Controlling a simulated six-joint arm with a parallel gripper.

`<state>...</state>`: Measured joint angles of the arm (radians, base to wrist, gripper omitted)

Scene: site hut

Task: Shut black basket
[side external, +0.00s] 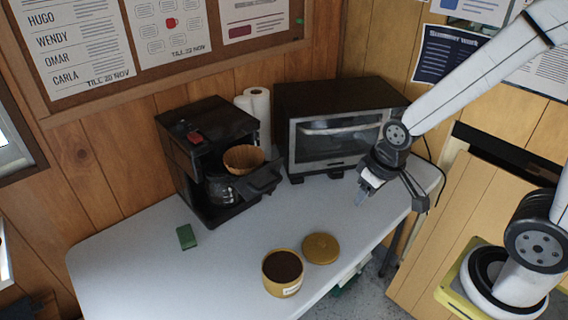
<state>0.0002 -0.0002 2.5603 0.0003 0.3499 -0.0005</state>
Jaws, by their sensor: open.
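The black basket (264,181) of the coffee maker (204,150) stands swung out to the right from the machine's front. A brown paper filter (244,157) sits in it, and whether there is coffee in the filter is hard to tell. The glass carafe (220,188) stands below, inside the machine, partly hidden. My gripper (366,191) is to the right of the basket, apart from it, in front of the toaster oven and over the table's right part. It points down, open, with nothing seen between its fingers.
The toaster oven (340,138) and a paper towel roll (256,108) stand behind. An open yellow jar (283,285) of dark grounds, its lid (320,248) and a green object (186,237) lie on the white table (140,262). The tabletop between basket and gripper is clear.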

